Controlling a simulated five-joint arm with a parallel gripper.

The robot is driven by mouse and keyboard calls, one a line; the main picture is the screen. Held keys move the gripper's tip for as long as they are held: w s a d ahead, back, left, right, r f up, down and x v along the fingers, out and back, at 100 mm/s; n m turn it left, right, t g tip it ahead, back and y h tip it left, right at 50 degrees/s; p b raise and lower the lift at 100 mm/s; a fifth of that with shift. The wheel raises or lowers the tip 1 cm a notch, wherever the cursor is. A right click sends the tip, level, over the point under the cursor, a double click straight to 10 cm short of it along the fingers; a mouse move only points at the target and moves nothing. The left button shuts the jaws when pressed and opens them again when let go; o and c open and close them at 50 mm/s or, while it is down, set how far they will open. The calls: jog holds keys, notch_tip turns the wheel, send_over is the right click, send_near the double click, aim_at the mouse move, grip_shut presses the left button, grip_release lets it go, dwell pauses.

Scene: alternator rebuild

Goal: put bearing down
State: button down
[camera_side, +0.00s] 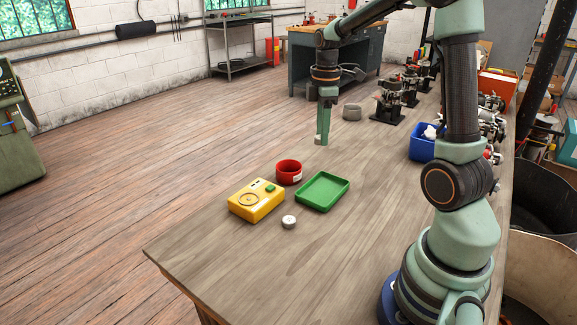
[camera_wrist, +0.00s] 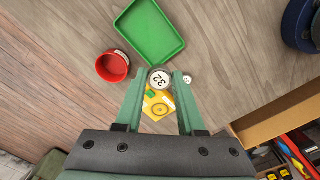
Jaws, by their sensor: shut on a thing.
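My gripper (camera_wrist: 159,82) is shut on a round, pale-faced bearing (camera_wrist: 159,79) marked "32", held between the fingertips. In the side view my gripper (camera_side: 321,142) is above the table behind the green tray, and the bearing cannot be made out there. A yellow block (camera_side: 256,199) with a ring-shaped mark and a small green patch lies on the table, left of the green tray (camera_side: 344,197). In the wrist view the yellow block (camera_wrist: 157,110) shows between the fingers, beyond the bearing.
A red cup (camera_side: 289,173) stands between block and tray. A small white round piece (camera_side: 289,222) lies in front of them. A grey ring-like part (camera_side: 352,112), dark stands (camera_side: 387,108) and a blue bin (camera_side: 422,148) are farther back. The table's front left is clear.

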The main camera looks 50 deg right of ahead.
aim_at(318, 198)
notch_tip(318, 198, down, 18)
jog(key=shift+r, duration=0.25)
jog(key=shift+f, duration=0.1)
jog(key=c, duration=0.5)
grip_release()
notch_tip(318, 198, up, 12)
jog(key=shift+s+a+r+m+t, duration=1.05)
jog(key=shift+a+r+m, duration=0.75)
jog(key=shift+a, duration=1.35)
jog(key=shift+s+a+r+m+t, duration=0.8)
jog(key=shift+s+a+r+m, duration=0.4)
jog(key=shift+a+r, duration=1.5)
jog(key=shift+s+a+r+m+t, duration=1.05)
jog(key=shift+a+r+m, duration=0.5)
jog(key=shift+a, duration=2)
